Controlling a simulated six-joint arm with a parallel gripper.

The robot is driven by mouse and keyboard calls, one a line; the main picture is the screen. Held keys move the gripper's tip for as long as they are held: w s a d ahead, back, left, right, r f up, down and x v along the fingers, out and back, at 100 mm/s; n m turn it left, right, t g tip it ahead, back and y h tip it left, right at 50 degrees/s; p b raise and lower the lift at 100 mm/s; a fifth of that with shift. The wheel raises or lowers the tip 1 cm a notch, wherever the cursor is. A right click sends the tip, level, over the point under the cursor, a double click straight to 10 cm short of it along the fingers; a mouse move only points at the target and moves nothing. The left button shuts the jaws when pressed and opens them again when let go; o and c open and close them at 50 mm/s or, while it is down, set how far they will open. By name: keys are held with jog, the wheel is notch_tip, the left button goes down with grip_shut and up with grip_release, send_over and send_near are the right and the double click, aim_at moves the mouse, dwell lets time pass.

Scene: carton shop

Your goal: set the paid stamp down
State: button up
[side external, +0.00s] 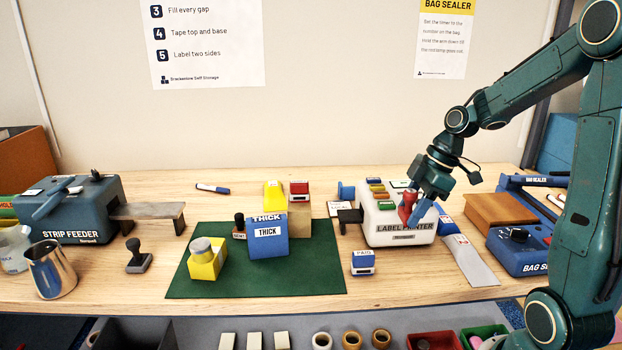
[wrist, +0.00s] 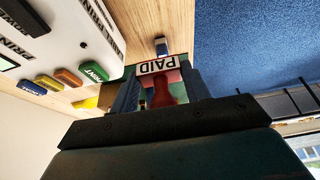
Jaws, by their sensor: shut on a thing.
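My gripper (wrist: 160,92) is shut on the paid stamp (wrist: 162,88), which has a red handle and a white plate reading PAID, upside down in the wrist view. In the side view my gripper (side external: 414,212) and the red stamp (side external: 407,203) appear in front of the label printer (side external: 385,227), at its right part. The stamp's underside and its height above the table cannot be made out. A blue block stamp (side external: 362,263) with a white label, seemingly also reading PAID, stands on the table right of the green mat (side external: 188,289).
A grey strip (side external: 470,260) and a blue bag sealer (side external: 520,250) lie to the right. Bare wood (side external: 400,282) is free in front of the printer.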

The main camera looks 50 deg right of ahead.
send_over(395, 270)
jog(key=s, duration=0.1)
jog(key=f, duration=0.6)
jog(key=d+f, duration=0.1)
jog(key=f, duration=0.3)
jog(key=shift+f, duration=1.85)
jog(key=shift+f, duration=0.15)
jog(key=o, duration=1)
jog(key=shift+v, duration=6.15)
jog(key=shift+a, duration=0.1)
